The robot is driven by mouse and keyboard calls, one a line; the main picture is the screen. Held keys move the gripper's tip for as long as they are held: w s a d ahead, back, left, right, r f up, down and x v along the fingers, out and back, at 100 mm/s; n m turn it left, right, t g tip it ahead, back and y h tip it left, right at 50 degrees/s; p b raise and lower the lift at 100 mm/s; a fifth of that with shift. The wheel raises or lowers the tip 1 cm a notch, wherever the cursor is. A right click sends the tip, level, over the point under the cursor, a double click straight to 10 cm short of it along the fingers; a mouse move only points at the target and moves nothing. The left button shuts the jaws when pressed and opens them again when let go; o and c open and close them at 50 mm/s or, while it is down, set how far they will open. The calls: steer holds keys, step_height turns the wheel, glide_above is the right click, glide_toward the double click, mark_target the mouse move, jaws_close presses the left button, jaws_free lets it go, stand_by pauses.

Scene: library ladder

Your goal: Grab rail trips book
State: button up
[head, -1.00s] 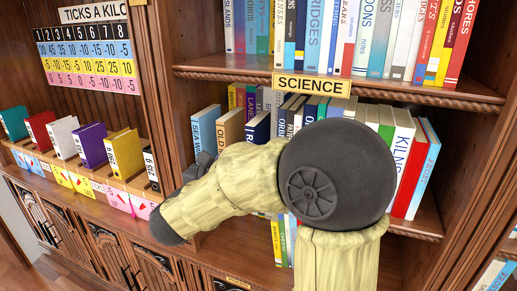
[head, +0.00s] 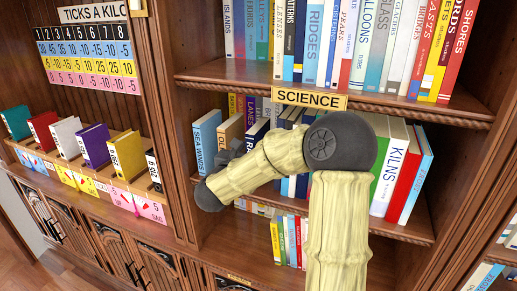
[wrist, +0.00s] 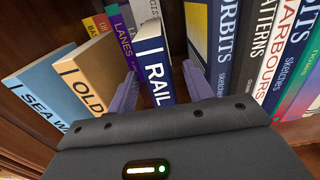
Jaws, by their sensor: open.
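The rail book (wrist: 155,72), with a dark blue spine lettered "RAIL" and white page edges on top, stands on the middle shelf in the wrist view. The rest of its title is hidden. My gripper (wrist: 160,82) is open, with one finger on each side of this book. I cannot tell whether either finger touches it. In the head view my gripper (head: 229,153) is at the left part of the row under the SCIENCE sign, partly hidden by my wrist.
The tan OLD book (wrist: 88,75) and the light blue SEA book (wrist: 42,95) stand left of the rail book. A blue ORBITS book (wrist: 222,45) stands to its right. The SCIENCE sign (head: 309,98) is on the shelf edge above.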

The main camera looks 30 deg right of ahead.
stand_by(0.3)
steer(key=p+x, duration=0.3)
steer(key=x, duration=0.2)
steer(key=shift+w+p, duration=0.1)
steer(key=shift+p, duration=0.3)
jaws_close()
